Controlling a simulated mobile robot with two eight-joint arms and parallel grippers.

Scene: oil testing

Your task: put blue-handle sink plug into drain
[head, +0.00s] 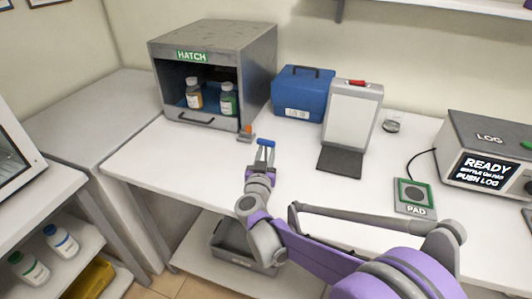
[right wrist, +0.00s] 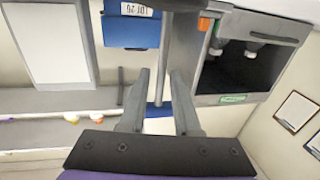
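The blue-handle sink plug (head: 265,143) shows as a short blue crossbar at the tips of my right gripper (head: 264,154). Its lower part is hidden in the head view, so I cannot tell whether it rests on the white table. In the right wrist view, which is upside down, the blue bar (right wrist: 158,110) shows between the two fingers of the right gripper (right wrist: 160,75). A grey upright part runs from there up the picture. The fingers are apart, with a gap beside this part, and look open. My left gripper and the drain are not in view.
An orange-handled plug (head: 247,131) stands close by on the left, in front of the hatch cabinet (head: 258,68) with its bottles.

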